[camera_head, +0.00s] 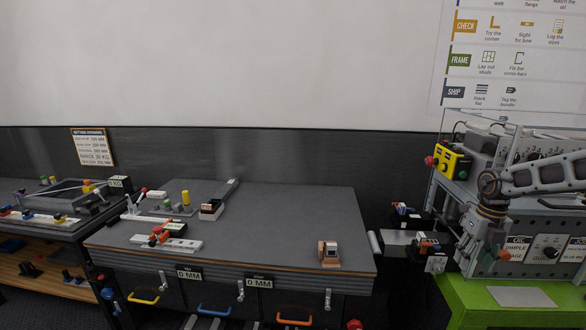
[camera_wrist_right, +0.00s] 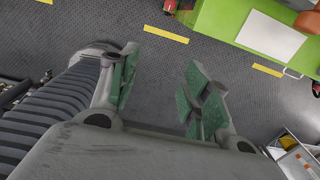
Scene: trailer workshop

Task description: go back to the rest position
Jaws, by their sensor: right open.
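My right arm (camera_head: 540,178) comes in from the right in the head view, bent downward at the wrist. My right gripper (camera_head: 472,246) hangs in front of the grey machine and above the left end of the green bench. In the right wrist view my right gripper (camera_wrist_right: 163,88) has its two green-padded fingers wide apart, with nothing between them. Dark floor with yellow marks shows past the fingers. My left gripper is not in view.
The green bench (camera_head: 470,290) stands close by my right gripper; it also shows in the wrist view (camera_wrist_right: 222,20). A yellow box (camera_head: 453,162) is on the machine's left side. A grey workbench (camera_head: 290,205) with small parts stands in the middle. A tan block (camera_head: 329,254) sits near its front right edge.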

